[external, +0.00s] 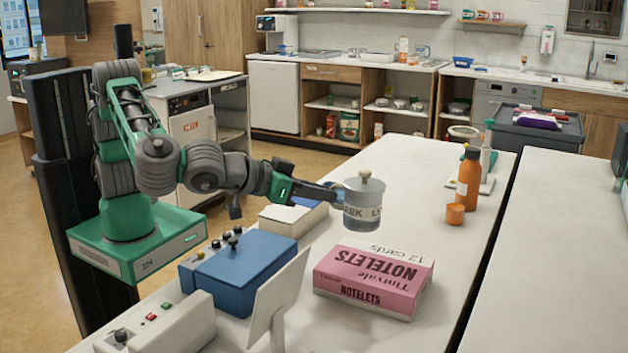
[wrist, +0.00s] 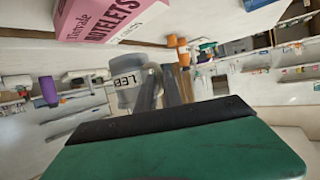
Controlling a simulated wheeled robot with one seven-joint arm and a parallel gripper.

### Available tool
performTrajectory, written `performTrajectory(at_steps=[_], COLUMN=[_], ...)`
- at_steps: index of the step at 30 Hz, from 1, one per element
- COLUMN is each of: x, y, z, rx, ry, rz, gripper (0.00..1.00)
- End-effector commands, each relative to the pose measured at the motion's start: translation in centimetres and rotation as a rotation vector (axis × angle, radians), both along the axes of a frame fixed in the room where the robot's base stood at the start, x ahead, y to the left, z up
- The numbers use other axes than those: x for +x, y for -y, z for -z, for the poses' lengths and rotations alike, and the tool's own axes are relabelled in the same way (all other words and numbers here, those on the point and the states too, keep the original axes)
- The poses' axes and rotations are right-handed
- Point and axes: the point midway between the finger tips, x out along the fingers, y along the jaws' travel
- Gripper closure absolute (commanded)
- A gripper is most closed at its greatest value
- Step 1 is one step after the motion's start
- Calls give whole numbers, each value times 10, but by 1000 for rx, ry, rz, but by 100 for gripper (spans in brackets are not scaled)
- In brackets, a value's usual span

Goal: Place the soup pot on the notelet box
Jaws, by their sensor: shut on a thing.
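The soup pot (external: 363,207) is a small grey pot with a knobbed lid and a white label reading "LEEK". My gripper (external: 335,192) is shut on its left side and holds it upright in the air, above and behind the notelet box in the external view. The notelet box (external: 372,280) is pink with a white back edge and lies flat on the white table. In the wrist view the pot (wrist: 127,88) shows beyond my gripper (wrist: 165,85), and the box (wrist: 100,18) is at the top left. The fingertips are partly hidden by the pot.
A blue case (external: 240,270), a white control box (external: 160,325) and a tilted white panel (external: 278,300) stand left of the notelet box. An orange bottle (external: 468,180) and an orange cup (external: 455,214) stand to the right. The white table (external: 420,170) is clear behind the pot.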

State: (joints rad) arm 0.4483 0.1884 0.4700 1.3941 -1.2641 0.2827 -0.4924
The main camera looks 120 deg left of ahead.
Motion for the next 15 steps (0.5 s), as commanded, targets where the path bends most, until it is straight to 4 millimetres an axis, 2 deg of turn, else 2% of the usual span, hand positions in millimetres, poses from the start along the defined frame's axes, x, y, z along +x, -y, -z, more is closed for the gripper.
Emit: performTrajectory(at_steps=[1,3,6,10,15], x=[9,20,30,39,38], y=[-2,-3,-3,-4,-4], z=[13,26,38,49,76], rx=[4,3,2,1,3], ry=[-6,-4,-1,-2,-2], rz=[-1,-1,0,1,0], gripper=[100,100,100,100,100])
